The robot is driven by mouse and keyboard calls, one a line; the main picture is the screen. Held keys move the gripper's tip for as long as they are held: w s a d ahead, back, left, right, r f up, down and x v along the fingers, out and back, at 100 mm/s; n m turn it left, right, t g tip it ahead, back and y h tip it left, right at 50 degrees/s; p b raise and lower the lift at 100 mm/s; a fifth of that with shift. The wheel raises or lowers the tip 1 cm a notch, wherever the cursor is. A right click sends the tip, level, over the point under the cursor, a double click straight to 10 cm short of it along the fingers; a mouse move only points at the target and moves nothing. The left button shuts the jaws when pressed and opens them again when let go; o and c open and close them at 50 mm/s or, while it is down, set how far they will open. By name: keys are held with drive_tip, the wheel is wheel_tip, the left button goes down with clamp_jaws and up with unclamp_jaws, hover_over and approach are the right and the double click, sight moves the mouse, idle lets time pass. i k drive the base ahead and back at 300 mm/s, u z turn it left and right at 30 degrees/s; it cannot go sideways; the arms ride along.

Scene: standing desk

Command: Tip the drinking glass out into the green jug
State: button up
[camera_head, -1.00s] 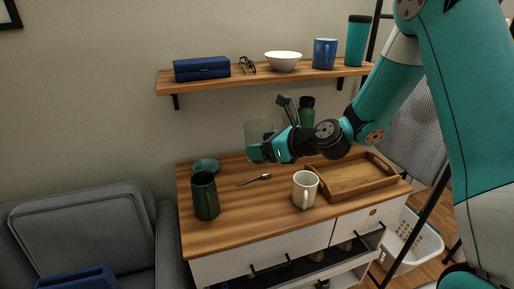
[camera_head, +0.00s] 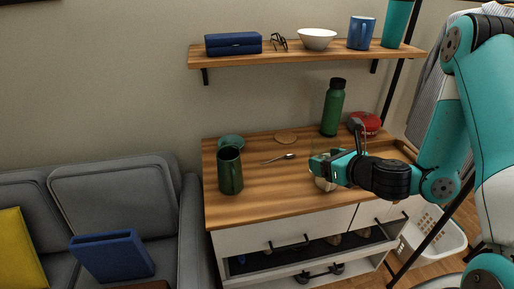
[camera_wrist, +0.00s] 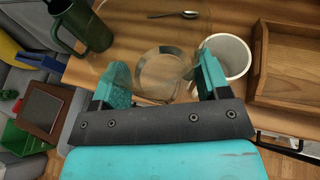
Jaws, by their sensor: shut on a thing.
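In the wrist view the see-through glass (camera_wrist: 160,72) sits between the two fingers of my gripper (camera_wrist: 165,76). The glass looks about upright; I cannot tell its contents.
A white mug (camera_head: 325,184) stands behind my gripper, partly hidden. A shelf (camera_head: 300,55) hangs above.

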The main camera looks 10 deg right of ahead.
sight(230, 178)
drive_tip(key=u, duration=1.9)
drive_tip(key=k, duration=0.95)
drive_tip(key=z, duration=0.75)
drive_tip(key=i, duration=1)
drive_tip(key=z, duration=0.05)
